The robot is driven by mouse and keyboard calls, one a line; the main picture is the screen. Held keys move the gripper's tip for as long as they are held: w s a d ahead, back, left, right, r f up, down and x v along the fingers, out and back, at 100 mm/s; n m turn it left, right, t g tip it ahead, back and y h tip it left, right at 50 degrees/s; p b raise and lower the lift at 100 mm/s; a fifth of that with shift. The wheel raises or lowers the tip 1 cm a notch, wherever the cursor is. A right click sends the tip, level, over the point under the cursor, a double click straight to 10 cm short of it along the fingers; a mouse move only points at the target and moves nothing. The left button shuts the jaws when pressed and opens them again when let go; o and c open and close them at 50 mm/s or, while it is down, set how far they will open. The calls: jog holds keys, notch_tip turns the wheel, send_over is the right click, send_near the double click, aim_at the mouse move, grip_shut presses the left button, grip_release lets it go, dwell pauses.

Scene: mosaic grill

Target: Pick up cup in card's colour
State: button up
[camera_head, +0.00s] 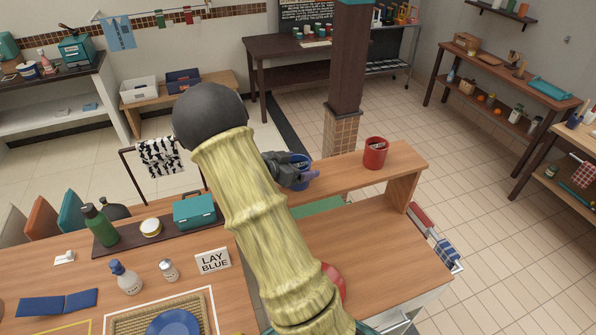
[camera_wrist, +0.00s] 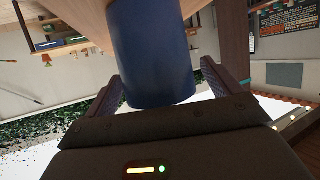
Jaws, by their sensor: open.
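A blue cup (camera_head: 303,160) is on the raised wooden shelf, partly hidden by my gripper (camera_head: 295,176). In the wrist view the blue cup (camera_wrist: 152,50) fills the space between my two fingers (camera_wrist: 160,88). The fingers are open, one on each side of the cup; I cannot tell whether they touch it. A red cup (camera_head: 375,153) stands farther right on the same shelf.
My arm hides the middle of the counter. A red round thing (camera_head: 334,284) shows partly behind it. On the left table are a blue plate (camera_head: 178,322) on a woven mat, shakers, a green bottle (camera_head: 99,226) and a teal box (camera_head: 194,211).

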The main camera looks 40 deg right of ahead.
jog(key=shift+a, duration=0.1)
dwell(0.3)
jog(key=c, duration=1.2)
jog(key=shift+o, duration=0.2)
notch_tip(320, 180, up, 10)
jog(key=b, duration=0.2)
jog(key=shift+b, duration=0.3)
